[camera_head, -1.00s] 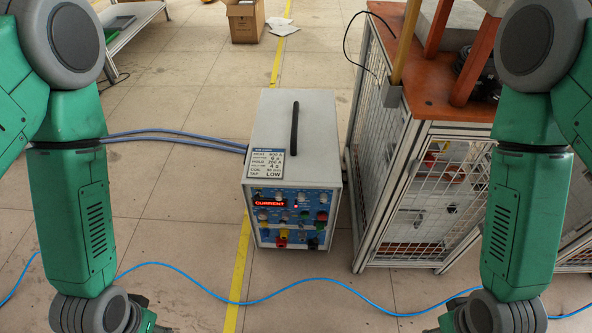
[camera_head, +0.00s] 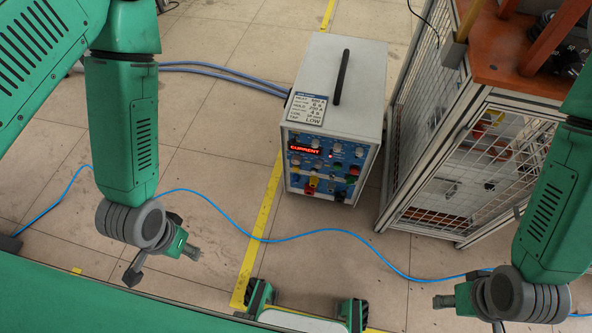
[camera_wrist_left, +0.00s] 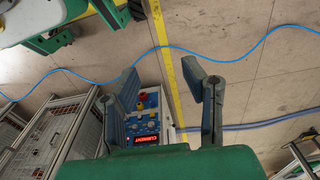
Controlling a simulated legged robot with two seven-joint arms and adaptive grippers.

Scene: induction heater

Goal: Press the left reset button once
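The induction heater (camera_head: 352,77) is a white box with a black top handle, standing on the floor ahead of me. Its blue front panel (camera_head: 325,165) carries a lit red "CURRENT" display (camera_head: 305,150) and several small knobs and buttons. I cannot tell which one is the left reset button. My left gripper (camera_head: 162,262) is left of the heater and nearer to me, apart from it. The left wrist view shows its two fingers (camera_wrist_left: 163,75) spread and empty, with the panel (camera_wrist_left: 143,128) upside down beyond them. My right gripper (camera_head: 468,312) is at the lower right, seen edge-on.
A metal mesh cage (camera_head: 455,165) with an orange-brown top (camera_head: 515,72) stands right of the heater. Blue-grey cables (camera_head: 215,71) leave the heater's left side. A thin blue hose (camera_head: 330,232) crosses the floor in front. The floor between left gripper and heater is otherwise open.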

